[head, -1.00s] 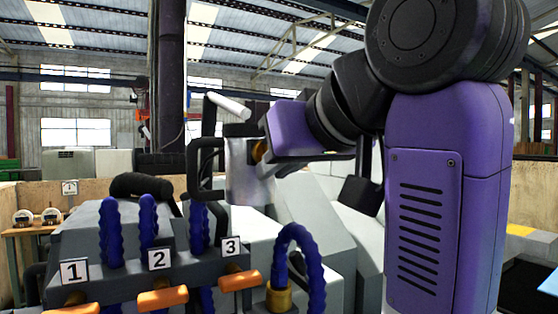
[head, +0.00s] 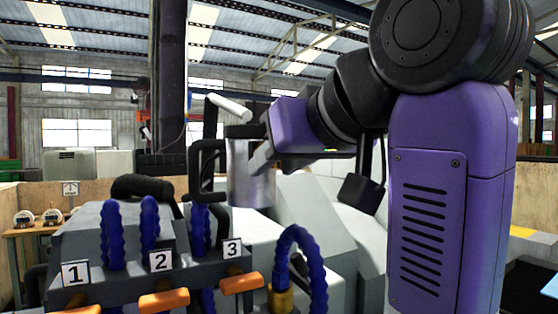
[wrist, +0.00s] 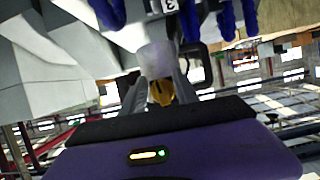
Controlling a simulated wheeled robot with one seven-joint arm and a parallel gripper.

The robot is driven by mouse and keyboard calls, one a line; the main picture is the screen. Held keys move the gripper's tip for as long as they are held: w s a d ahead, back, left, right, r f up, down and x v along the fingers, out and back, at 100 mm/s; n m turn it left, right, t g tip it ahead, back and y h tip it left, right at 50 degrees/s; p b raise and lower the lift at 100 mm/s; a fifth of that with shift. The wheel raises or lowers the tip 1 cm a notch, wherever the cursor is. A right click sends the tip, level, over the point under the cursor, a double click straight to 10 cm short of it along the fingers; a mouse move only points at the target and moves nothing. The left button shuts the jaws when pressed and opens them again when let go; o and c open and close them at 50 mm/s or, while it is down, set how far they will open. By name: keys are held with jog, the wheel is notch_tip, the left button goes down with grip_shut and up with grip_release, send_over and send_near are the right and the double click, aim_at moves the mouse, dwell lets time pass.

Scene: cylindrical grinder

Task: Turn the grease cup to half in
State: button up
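The grease cup (wrist: 160,93) is a small brass-yellow part on the side of a grey metal cylinder (head: 248,180). In the wrist view it sits between my two grey fingertips, with the pale cylinder just beyond it. My gripper (wrist: 161,90) appears shut on it, one finger along each side. In the head view my gripper (head: 260,155) reaches the cylinder from the right, and its finger hides the cup. How far the cup is screwed in cannot be told.
A black bracket (head: 195,170) stands left of the cylinder, with a white-tipped lever (head: 229,107) above. Below are several blue hoses (head: 112,235), orange handles (head: 164,300) and plates numbered 1, 2 and 3 (head: 232,248). Pale machine covers (head: 310,215) lie to the right.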

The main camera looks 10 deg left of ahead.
jog(key=shift+d, duration=0.1)
jog(key=v, duration=0.7)
jog(key=shift+s+r, duration=0.15)
jog(key=shift+s, duration=0.15)
jog(key=shift+d, duration=0.15)
